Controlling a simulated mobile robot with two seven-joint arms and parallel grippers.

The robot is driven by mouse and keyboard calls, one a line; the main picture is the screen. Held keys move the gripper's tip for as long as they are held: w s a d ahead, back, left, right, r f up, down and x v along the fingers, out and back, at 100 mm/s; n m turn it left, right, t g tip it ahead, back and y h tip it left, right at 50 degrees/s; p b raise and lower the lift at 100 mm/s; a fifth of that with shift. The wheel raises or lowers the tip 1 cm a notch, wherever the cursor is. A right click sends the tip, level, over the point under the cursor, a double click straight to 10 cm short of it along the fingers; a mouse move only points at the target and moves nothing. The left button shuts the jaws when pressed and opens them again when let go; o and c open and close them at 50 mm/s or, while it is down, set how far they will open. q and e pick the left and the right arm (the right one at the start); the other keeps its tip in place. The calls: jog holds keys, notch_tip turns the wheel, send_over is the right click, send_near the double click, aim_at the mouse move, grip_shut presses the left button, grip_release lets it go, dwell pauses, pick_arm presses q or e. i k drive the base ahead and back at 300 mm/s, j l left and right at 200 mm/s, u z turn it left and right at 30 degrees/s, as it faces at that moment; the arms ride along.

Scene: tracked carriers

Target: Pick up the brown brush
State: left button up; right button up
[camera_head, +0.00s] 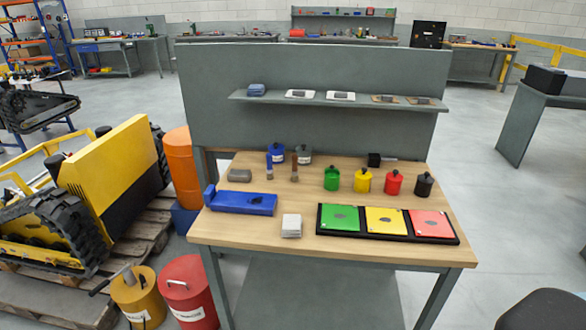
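A narrow upright brown item, apparently the brown brush (294,167), stands on the wooden tabletop left of its middle, in front of a grey lidded pot (304,155). A similar narrow blue item (269,168) stands just left of it, in front of a blue lidded pot (276,152). The brown item is small here, and its bristles cannot be made out clearly. Neither of my grippers is in view.
The workbench (235,232) holds a blue tray (240,203), a white block (291,226), several coloured lidded pots and a black tray (322,230) with coloured plates. A shelf (340,99) runs above. A yellow tracked machine (110,165) and drums stand left.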

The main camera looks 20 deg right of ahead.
aim_at(294, 156)
jog(key=i+j, duration=0.8)
jog(key=j, duration=0.25)
jog(key=i+j, duration=0.45)
